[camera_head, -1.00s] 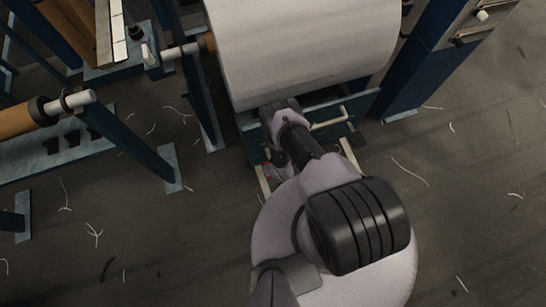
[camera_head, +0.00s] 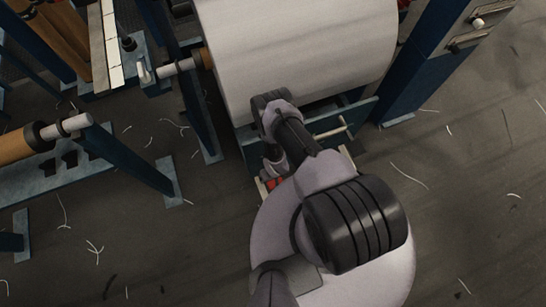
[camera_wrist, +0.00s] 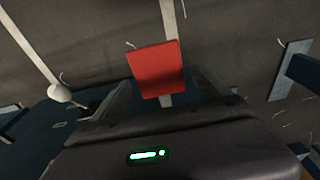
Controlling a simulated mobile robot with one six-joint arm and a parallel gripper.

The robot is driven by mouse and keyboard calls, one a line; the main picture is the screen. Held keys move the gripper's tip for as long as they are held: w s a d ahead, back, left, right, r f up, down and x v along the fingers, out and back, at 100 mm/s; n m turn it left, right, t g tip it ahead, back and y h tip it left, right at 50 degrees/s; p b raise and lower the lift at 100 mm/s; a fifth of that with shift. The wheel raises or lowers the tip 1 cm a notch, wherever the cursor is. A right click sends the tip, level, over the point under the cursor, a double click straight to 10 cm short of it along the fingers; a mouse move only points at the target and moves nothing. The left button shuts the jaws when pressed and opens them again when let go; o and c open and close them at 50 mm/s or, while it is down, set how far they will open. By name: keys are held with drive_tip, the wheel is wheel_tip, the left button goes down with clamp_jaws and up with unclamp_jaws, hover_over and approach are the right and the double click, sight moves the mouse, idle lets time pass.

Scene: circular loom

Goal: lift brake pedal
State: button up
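The brake pedal, which I take to be the flat red plate (camera_wrist: 158,68), shows in the wrist view just beyond my gripper (camera_wrist: 162,84). My two dark fingers stand apart, one on each side of the plate's lower part. I cannot tell whether they touch it or whether the plate lies between them in depth. In the head view a small red patch of the pedal (camera_head: 274,183) shows low in front of the loom, beside my wrist. My fingers are hidden there.
A large white roll (camera_head: 305,50) hangs above my arm, over a blue frame with a pale bar handle (camera_head: 330,132). A blue post (camera_head: 425,65) stands to the right and a blue stand (camera_head: 125,150) to the left. Floor at the right is clear apart from thread scraps.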

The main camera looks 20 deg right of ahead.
wheel_tip(320, 180, up, 17)
drive_tip(key=s+p, duration=0.2)
drive_tip(key=p, duration=0.7)
drive_tip(key=shift+r, duration=0.15)
